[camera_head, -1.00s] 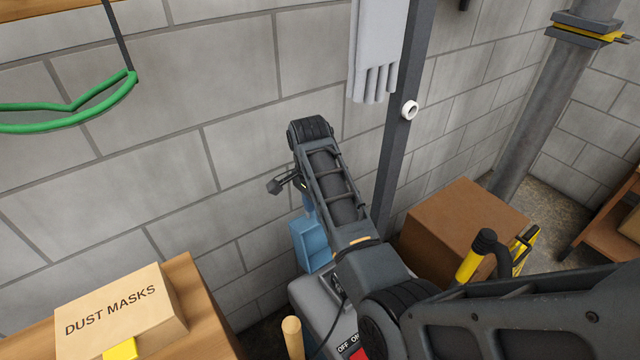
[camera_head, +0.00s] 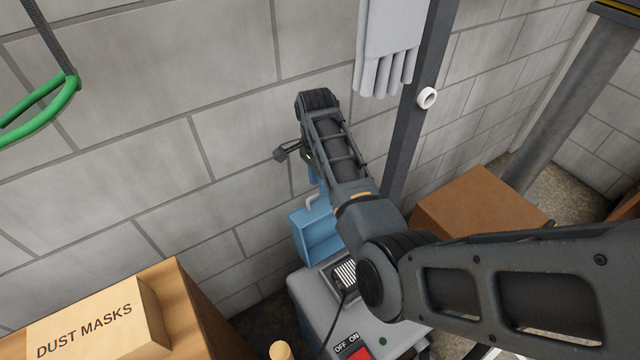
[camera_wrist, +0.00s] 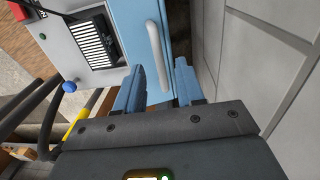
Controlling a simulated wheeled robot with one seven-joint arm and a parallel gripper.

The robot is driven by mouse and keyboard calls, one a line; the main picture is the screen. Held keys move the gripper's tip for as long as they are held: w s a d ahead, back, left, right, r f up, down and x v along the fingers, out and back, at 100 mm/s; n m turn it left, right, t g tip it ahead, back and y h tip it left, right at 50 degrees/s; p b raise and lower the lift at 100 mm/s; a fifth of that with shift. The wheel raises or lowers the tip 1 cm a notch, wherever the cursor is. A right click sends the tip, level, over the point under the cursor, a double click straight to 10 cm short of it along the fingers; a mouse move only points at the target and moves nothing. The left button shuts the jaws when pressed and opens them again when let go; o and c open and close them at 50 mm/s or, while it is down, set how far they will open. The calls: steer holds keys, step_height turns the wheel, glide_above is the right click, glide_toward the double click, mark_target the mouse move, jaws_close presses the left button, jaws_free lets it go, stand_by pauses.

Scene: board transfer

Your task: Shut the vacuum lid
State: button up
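The vacuum is a grey body (camera_head: 315,297) with an OFF/ON switch plate and a black ribbed vent. It also shows in the wrist view (camera_wrist: 60,42). Its blue lid (camera_head: 317,241) stands raised at the wall side of the body. In the wrist view the lid (camera_wrist: 130,25) carries a pale bar handle (camera_wrist: 155,52). My gripper (camera_head: 315,178) points down above the lid, partly hidden by my arm. In the wrist view my gripper (camera_wrist: 160,72) is open, its blue fingers either side of the handle's lower end. Contact cannot be told.
A block wall (camera_wrist: 255,60) runs close beside the lid. A dust masks box (camera_head: 90,325) sits on a wooden top at left. A brown carton (camera_head: 480,213) is right of the vacuum. A grey post (camera_head: 418,130) and hanging gloves (camera_head: 388,45) are behind.

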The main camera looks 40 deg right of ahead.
steer(key=shift+f, duration=0.95)
steer(key=shift+c, duration=0.2)
jaws_close()
